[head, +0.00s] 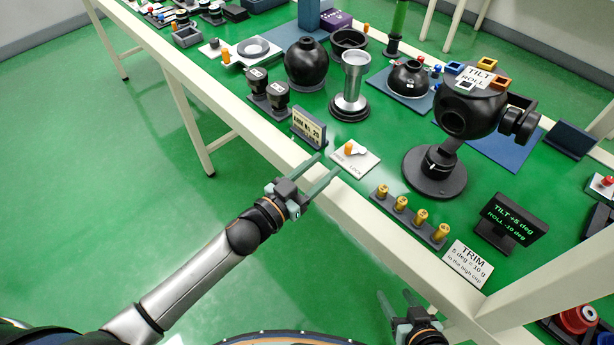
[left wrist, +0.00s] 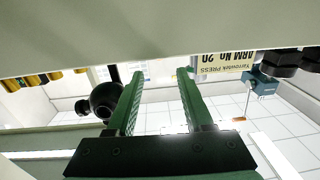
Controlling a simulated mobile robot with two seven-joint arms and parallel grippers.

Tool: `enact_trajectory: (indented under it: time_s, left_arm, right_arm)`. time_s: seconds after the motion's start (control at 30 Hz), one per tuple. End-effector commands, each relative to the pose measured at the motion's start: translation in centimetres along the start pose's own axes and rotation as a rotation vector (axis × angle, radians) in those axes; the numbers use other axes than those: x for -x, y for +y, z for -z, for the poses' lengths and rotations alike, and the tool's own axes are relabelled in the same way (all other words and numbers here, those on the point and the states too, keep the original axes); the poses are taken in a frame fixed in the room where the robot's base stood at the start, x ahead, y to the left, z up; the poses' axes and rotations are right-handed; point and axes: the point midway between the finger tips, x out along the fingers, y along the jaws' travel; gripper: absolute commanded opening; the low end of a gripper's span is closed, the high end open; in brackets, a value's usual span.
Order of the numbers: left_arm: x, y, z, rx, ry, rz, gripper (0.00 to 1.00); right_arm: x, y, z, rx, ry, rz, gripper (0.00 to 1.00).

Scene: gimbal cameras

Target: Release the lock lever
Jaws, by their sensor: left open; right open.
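The lock lever (head: 349,149), a small piece with an orange end, sits on a white plate (head: 355,168) near the front edge of the green table in the head view. The plate carries printed words, of which "LOCK" is readable. My left gripper (head: 329,164) is open and empty, just in front of the plate at the table edge; its fingers point toward the plate. I see no contact with the lever. In the left wrist view the open fingers (left wrist: 160,74) have nothing gripped between them. My right gripper (head: 394,293) is open and empty, low in front of the table.
A sign reading "ARM No. 20" (head: 308,129) stands left of the plate. Right of it are a black gimbal head (head: 469,112) on a round base, a rack of brass weights (head: 411,211), a display (head: 507,222) reading tilt +5, roll -10, and a TRIM card (head: 468,262).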

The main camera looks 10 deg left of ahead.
Motion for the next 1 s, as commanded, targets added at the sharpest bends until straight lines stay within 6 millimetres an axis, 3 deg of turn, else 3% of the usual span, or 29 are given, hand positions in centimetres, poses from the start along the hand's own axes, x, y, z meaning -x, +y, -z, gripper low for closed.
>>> enact_trajectory:
  time_s: [0.1,0.3,1.0]
  left_arm:
    - [2.2,0.1,-0.1,0.001,-0.001,-0.001,0.52]
    - [4.2,0.0,0.0,0.000,0.000,0.000,0.52]
    - [4.7,0.0,0.0,0.000,0.001,-0.001,0.52]
  right_arm:
    - [0.1,0.3,0.0,-0.001,0.000,-0.006,0.60]
    - [0.1,0.3,-0.3,-0.002,-0.003,-0.007,0.60]
    - [0.1,0.2,-0.5,-0.003,-0.010,-0.005,0.60]
